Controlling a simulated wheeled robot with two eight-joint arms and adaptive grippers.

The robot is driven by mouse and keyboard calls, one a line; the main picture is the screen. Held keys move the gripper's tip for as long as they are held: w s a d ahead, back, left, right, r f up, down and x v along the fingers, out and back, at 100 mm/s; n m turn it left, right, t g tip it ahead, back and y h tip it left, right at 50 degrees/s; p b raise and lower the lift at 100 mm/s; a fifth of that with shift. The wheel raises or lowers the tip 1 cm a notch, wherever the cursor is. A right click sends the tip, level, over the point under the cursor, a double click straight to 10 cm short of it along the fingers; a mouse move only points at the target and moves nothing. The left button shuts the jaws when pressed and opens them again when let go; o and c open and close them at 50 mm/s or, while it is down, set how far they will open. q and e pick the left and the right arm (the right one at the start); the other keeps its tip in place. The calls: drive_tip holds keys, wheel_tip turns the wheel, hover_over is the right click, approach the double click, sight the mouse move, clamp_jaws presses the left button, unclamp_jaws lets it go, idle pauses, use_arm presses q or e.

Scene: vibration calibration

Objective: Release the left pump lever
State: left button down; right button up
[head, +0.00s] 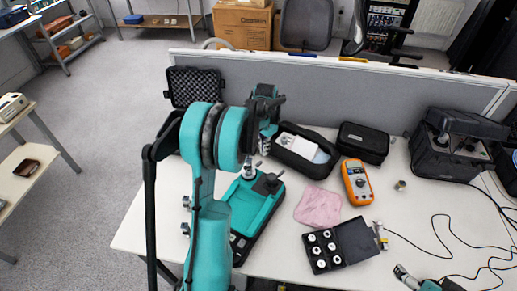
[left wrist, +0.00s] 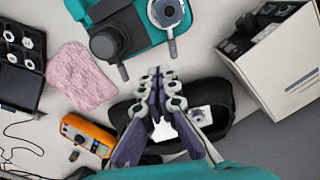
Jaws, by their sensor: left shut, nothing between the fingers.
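The teal pump unit (head: 262,209) lies on the white table, partly hidden behind my left arm. In the left wrist view its teal end (left wrist: 147,34) shows a black knob (left wrist: 108,42) and a round silver fitting (left wrist: 166,12). I cannot tell which part is the left pump lever. My left gripper (head: 265,148) is above the table behind the pump. In the left wrist view its fingers (left wrist: 158,73) are together and empty, pointing toward the pump and apart from it. What seems my right gripper (head: 403,272) shows only partly at the lower right.
A pink cloth (head: 319,207), an orange multimeter (head: 357,182) and a black case of round white-topped parts (head: 340,246) lie right of the pump. An open black pouch (head: 304,150) is behind. A grey partition (head: 330,90) closes the table's back. Cables cross the right side.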

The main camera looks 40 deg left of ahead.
sight(261, 162)
use_arm(q)
drive_tip(key=f+n+b, duration=0.1)
drive_tip(key=f, duration=0.1)
drive_tip(key=a+f+n+b, duration=0.1)
drive_tip(key=f+b, duration=0.1)
drive_tip(key=f, duration=0.1)
drive_tip(key=f+n+b, duration=0.1)
drive_tip(key=f+b, duration=0.1)
drive_tip(key=f, duration=0.1)
drive_tip(key=shift+w+a, duration=0.25)
drive_tip(key=shift+a, duration=0.15)
drive_tip(key=s+a+n, duration=0.3)
drive_tip(key=a+n, duration=0.4)
drive_tip(key=n, duration=0.6)
wheel_tip(261, 162, up, 7)
drive_tip(key=p, duration=0.4)
drive_tip(key=shift+w+d, duration=0.2)
drive_tip(key=shift+d, duration=0.05)
